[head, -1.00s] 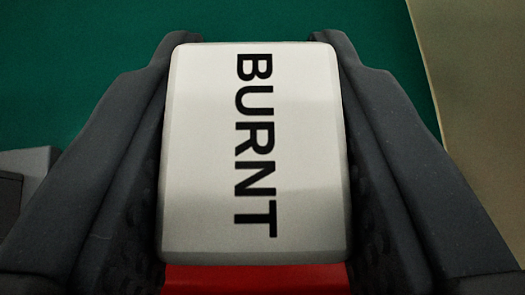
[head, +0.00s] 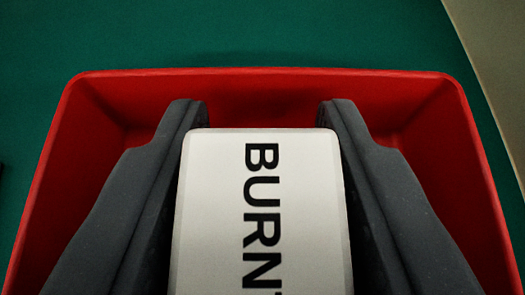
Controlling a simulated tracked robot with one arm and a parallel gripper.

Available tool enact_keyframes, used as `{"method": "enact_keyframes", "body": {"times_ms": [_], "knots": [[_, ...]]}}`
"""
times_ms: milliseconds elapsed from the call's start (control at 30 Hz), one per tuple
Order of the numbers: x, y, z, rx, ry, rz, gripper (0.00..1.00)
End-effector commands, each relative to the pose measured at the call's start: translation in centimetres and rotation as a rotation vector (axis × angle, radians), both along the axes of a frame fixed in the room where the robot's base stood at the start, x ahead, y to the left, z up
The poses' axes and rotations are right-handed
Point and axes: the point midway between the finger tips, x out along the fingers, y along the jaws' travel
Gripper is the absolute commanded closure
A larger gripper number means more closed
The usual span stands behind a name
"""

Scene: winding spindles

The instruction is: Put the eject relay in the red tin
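A white block (head: 215,215) with rounded edges and black lettering sits between the fingers of my gripper (head: 262,112). The lettering reads "BURN" with part of one more letter at the picture's lower edge. The fingers lie against its left and right sides, and its near end is out of view. The red tin (head: 262,95) is open and lies around and beneath the gripper and block in the picture. Its far rim and side walls show, but its floor is mostly hidden. I cannot tell whether the block touches the tin. No label reading "eject" shows.
A dark green surface (head: 250,35) is bare beyond the tin. A beige area (head: 500,65) borders it at the upper right. A small dark thing (head: 2,172) shows at the left edge.

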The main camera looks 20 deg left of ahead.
Motion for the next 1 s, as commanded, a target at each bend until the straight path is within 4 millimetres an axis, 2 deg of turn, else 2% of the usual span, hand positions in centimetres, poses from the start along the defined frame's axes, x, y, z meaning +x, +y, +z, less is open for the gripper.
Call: {"method": "enact_keyframes", "body": {"times_ms": [67, 467, 667, 1000], "knots": [[0.0, 0.0, 0.0, 0.0, 0.0, 0.0, 0.49], [-0.3, -0.2, 0.5, 0.0, -0.001, -0.001, 0.49], [-2.3, -0.9, 1.6, 0.0, -0.001, -0.002, 0.49], [-6.6, -2.2, 4.2, 0.001, -0.002, -0.003, 0.49]]}}
